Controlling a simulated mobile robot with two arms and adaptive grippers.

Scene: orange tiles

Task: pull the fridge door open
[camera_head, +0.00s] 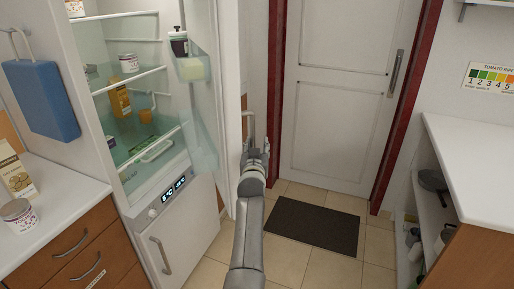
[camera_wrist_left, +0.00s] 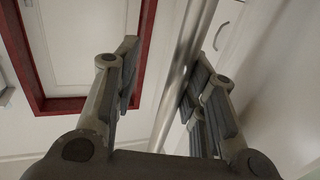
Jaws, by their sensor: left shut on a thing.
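The fridge (camera_head: 125,15) stands at the left in the head view with its upper compartment exposed. Its white door (camera_head: 230,70) stands wide open, swung out to the right, with transparent shelves on its inner side. My left gripper (camera_head: 256,155) is at the outer side of the door, shut on the door handle (camera_head: 248,125). In the left wrist view the handle is a metal bar (camera_wrist_left: 182,70) running between the fingers of the left gripper (camera_wrist_left: 155,85). The exact finger contact is partly hidden. My right gripper is not in view.
A white room door (camera_head: 340,90) with a red frame stands behind, with a dark mat (camera_head: 312,229) on the tiled floor. A white counter (camera_head: 480,160) is at the right. A left counter (camera_head: 60,200) holds a jar (camera_head: 18,215) and a carton (camera_head: 14,172).

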